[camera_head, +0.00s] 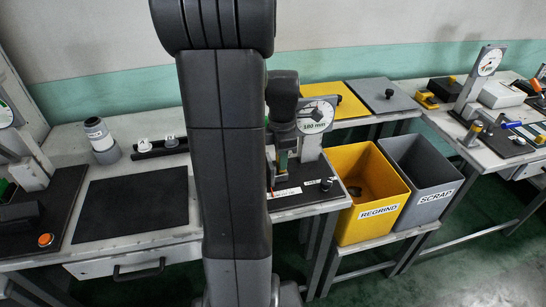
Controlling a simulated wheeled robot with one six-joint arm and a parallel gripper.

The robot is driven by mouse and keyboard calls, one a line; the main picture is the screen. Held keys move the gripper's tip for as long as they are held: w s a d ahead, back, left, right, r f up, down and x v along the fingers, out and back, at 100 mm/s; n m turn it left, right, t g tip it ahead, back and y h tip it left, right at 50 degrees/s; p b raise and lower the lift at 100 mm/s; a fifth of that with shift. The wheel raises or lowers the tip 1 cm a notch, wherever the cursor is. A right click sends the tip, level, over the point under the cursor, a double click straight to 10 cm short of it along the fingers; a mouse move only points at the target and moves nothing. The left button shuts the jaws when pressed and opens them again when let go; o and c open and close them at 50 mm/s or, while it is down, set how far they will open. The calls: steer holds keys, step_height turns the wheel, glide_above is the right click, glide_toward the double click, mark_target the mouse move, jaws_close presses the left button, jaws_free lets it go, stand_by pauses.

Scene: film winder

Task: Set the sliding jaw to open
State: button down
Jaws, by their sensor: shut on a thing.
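My gripper (282,157) points down over a dark base plate (312,186) on the bench, just right of my upright arm. It is shut on a small part of the station there, which appears to be the sliding jaw; my gripper and arm hide most of it, so its position cannot be read. A round dial (315,115) marked 180 mm stands on a grey upright behind my gripper. A black knob (326,184) sits on the base plate to the right.
A yellow REGRIND bin (378,211) and a grey SCRAP bin (437,195) stand right of the bench. A black mat (132,205), a grey bottle (100,139) and a black rack (160,148) are left of my arm. Another bench with a dial stand is at far right.

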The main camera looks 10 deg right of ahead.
steer(key=shift+d, duration=0.45)
steer(key=c, duration=1.2)
jaws_free()
steer(key=shift+r, duration=0.1)
step_height(320, 180, up, 14)
